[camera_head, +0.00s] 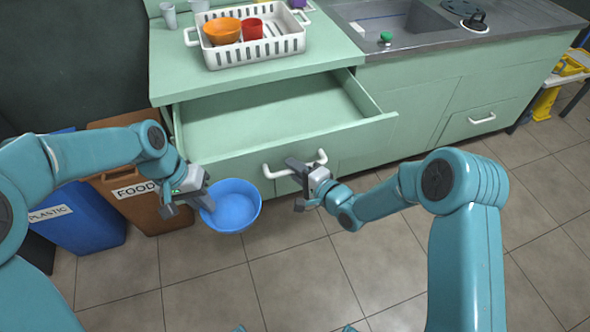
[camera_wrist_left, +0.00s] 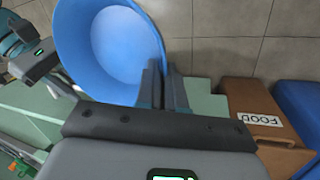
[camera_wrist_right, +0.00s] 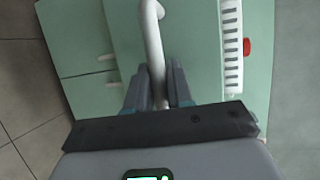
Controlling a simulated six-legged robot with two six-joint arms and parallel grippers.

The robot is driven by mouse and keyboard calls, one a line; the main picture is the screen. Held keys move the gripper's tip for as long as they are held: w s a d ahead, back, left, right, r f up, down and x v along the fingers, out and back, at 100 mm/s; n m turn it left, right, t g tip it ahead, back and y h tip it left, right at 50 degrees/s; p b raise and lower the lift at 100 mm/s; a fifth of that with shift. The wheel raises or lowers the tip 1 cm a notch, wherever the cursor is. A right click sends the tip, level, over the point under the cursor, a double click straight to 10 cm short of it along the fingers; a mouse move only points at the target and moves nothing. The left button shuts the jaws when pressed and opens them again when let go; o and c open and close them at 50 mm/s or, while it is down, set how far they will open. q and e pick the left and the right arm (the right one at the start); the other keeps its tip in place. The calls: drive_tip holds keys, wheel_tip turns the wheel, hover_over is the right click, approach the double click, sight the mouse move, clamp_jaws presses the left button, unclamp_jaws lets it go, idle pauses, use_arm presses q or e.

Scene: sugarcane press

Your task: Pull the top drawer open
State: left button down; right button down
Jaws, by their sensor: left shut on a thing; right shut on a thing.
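The top drawer (camera_head: 270,112) of the pale green cabinet stands pulled out, and its inside looks empty. Its white bar handle (camera_head: 272,172) is on the front; it also shows in the right wrist view (camera_wrist_right: 152,40). My right gripper (camera_head: 300,186) is shut on the handle, with the bar between its fingers in the right wrist view. My left gripper (camera_head: 186,208) is shut on the rim of a blue bowl (camera_head: 236,205) and holds it in front of the drawer's left side. The bowl also shows in the left wrist view (camera_wrist_left: 122,50) and looks empty.
A white basket (camera_head: 255,52) with an orange bowl (camera_head: 222,31) and a red cup (camera_head: 251,29) stands on the counter. A brown FOOD bin (camera_head: 140,192) and a blue PLASTIC bin (camera_head: 85,215) stand left of the drawer. A sink (camera_head: 395,25) is at right. Tiled floor in front is clear.

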use_arm(q)
drive_tip(key=shift+s+d+r, duration=0.1)
drive_tip(key=shift+s, duration=0.1)
use_arm(e)
drive_tip(key=shift+s, duration=0.25)
use_arm(q)
drive_tip(key=shift+w, duration=0.15)
use_arm(e)
drive_tip(key=shift+w, duration=0.15)
drive_tip(key=c, duration=1.4)
unclamp_jaws()
use_arm(q)
drive_tip(key=shift+r+p, duration=0.25)
drive_tip(key=shift+p, duration=0.05)
use_arm(e)
drive_tip(key=v, duration=1.2)
drive_tip(key=shift+r, duration=0.1)
